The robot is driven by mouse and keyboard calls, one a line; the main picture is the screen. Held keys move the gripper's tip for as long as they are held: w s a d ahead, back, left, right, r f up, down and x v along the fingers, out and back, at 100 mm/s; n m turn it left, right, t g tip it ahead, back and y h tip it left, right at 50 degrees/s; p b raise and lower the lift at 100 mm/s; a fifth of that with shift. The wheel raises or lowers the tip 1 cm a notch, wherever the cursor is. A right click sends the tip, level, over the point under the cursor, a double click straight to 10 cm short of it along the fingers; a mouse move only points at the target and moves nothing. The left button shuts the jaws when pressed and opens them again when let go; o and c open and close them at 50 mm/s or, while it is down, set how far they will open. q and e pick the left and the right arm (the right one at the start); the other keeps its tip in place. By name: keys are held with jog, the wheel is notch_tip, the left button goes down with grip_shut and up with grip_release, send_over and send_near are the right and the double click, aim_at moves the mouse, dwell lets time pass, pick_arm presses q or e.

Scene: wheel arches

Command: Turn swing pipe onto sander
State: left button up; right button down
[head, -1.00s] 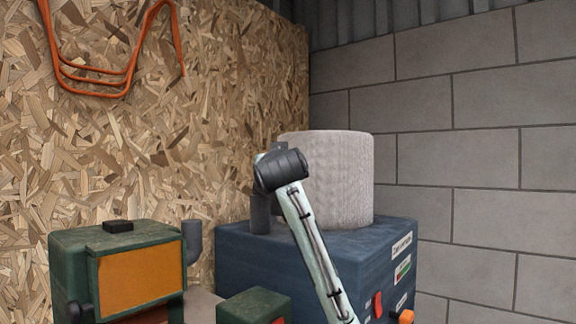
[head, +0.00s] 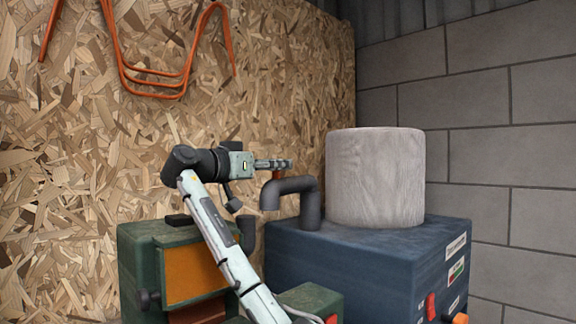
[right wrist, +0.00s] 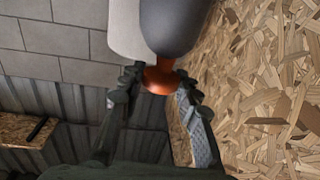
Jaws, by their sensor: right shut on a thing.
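The swing pipe (head: 296,187) is a dark grey bent pipe. It rises from the blue machine, runs left and ends in a short downturned mouth. In the right wrist view the grey pipe (right wrist: 172,25) carries an orange knob (right wrist: 160,78). My right gripper (head: 279,163) is above the pipe's left bend; in the right wrist view its fingers (right wrist: 154,90) are shut on the knob from both sides. The green machine with an orange panel (head: 188,271), apparently the sander, stands left, partly hidden by my right arm. An upright grey pipe stub (head: 246,235) stands beside it, below and left of the pipe's mouth.
The blue machine (head: 355,262) bears a pale grey cylinder (head: 376,178) just right of the pipe. A chipboard wall (head: 285,95) with orange hanging bars (head: 160,82) is close behind. A block wall (head: 500,130) stands on the right. A low green box (head: 312,298) is in front.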

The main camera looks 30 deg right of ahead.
jog(key=shift+w+a+m+g+h, duration=0.1)
jog(key=shift+w+a+m+g, duration=0.2)
jog(key=shift+w+g, duration=0.3)
jog(key=shift+w+a+m+g+h, duration=0.1)
jog(key=shift+w+a+m+g, duration=0.15)
jog(key=shift+w+m+g, duration=0.3)
jog(key=shift+w+a+m+g+h, duration=0.1)
jog(key=shift+w+a+m+g, duration=0.15)
jog(key=shift+w+g, duration=0.35)
jog(key=shift+w+f, duration=0.1)
jog(key=c, duration=1.1)
grip_release()
jog(key=shift+o, duration=0.2)
jog(key=s+a, duration=0.1)
jog(key=a, duration=1.1)
jog(key=shift+s, duration=0.2)
